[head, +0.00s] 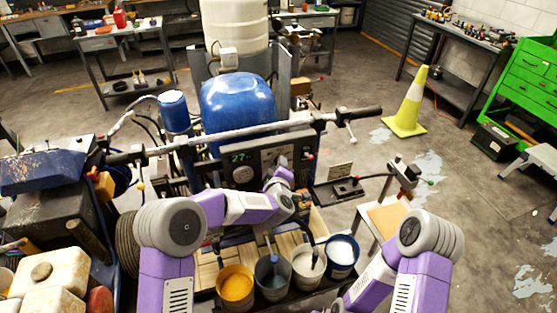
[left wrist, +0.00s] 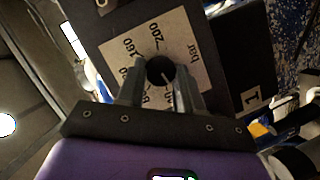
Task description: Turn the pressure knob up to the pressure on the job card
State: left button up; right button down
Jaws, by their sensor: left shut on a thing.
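The pressure knob (left wrist: 160,70) is a small dark round knob on a pale dial plate (left wrist: 183,48) marked "bar", with 160 and 200 readable. A pale line on the knob points down in the left wrist view, toward the low numbers; its exact reading is unclear. My left gripper (left wrist: 158,82) has one finger on each side of the knob and is shut on it. In the head view the left gripper (head: 284,174) is at the right part of the machine's dark panel (head: 262,153), and the knob is hidden. My right arm shows at the right; its gripper is not visible.
A green display (head: 240,157) on the panel reads about 27. A handlebar (head: 235,136) crosses above it. Several paint pots, including a yellow one (head: 235,286), stand below my left arm.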

pick_arm(q)
jog(key=shift+w+d+m+g+y+p, duration=0.15)
jog(key=shift+m+g+y+p, duration=0.4)
jog(key=shift+m+y+p, duration=1.25)
jog(key=shift+s+d+m+g+y+p, duration=0.1)
jog(key=shift+d+m+g+y+p, duration=0.4)
jog(key=shift+m+p, duration=2.25)
jog(key=shift+w+m+g+y+p, duration=0.1)
jog(key=shift+m+g+y+p, duration=0.55)
jog(key=shift+m+y+p, duration=1.6)
jog(key=shift+r+h+p, duration=0.1)
jog(key=shift+h+p, duration=0.35)
jog(key=o, duration=1)
jog(key=shift+o, duration=0.2)
jog(key=v, duration=0.7)
jog(key=shift+s+b, duration=0.2)
jog(key=shift+b, duration=0.15)
